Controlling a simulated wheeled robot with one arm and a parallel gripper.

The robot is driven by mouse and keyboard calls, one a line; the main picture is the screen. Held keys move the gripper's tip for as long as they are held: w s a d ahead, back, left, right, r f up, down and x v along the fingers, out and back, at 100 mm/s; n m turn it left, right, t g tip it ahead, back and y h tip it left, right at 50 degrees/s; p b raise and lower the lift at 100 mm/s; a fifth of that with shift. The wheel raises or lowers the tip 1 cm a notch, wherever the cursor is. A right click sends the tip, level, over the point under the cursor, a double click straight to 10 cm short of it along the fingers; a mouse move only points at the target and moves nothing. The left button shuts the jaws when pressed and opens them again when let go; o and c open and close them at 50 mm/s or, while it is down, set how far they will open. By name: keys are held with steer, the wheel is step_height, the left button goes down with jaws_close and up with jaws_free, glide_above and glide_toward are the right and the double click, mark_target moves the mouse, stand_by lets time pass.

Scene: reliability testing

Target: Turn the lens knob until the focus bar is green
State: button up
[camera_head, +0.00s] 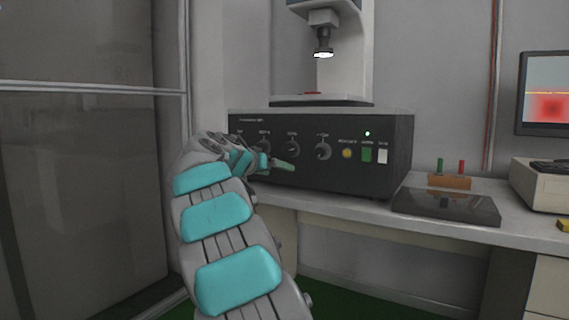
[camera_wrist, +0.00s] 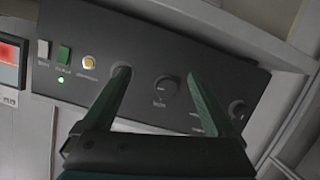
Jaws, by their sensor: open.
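The black control box (camera_head: 380,178) has a row of dark round knobs on its front. Their labels are too small to read, so I cannot tell which is the lens knob. My gripper (camera_head: 272,162) is in front of the box's left half. In the wrist view my gripper (camera_wrist: 158,77) is open, with the middle knob (camera_wrist: 166,87) showing between its fingers and nothing held. The left finger partly covers another knob; a further knob (camera_wrist: 237,107) shows by the right finger. The monitor (camera_head: 545,95) shows a red patch and a thin yellow-orange line; no green bar is visible.
A microscope-like instrument (camera_head: 345,55) stands on the box. Yellow, green and white buttons (camera_head: 367,154) sit right of the knobs. A dark flat plate (camera_head: 446,207) and a small block with green and red pegs (camera_head: 450,181) lie on the bench to the right.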

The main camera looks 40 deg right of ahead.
mark_target(288, 148)
steer(key=shift+w+d+r+m+t+h+p, duration=0.2)
steer(key=shift+w+d+r+m+h, duration=0.4)
steer(key=shift+w+d, duration=1)
steer(key=shift+w+d+r+m+t+h+p, duration=0.15)
steer(key=shift+w+d+r+m+t+h, duration=0.25)
steer(key=shift+w+d+r, duration=0.8)
steer(key=shift+w+d+r+m+t+h+p, duration=0.25)
steer(key=shift+w+d+m+h, duration=0.2)
steer(key=shift+w+d, duration=1.5)
steer(key=shift+s+d, duration=0.3)
steer(key=shift+d, duration=0.25)
steer(key=shift+f, duration=0.1)
steer(key=c, duration=1.4)
steer(key=shift+o, duration=0.2)
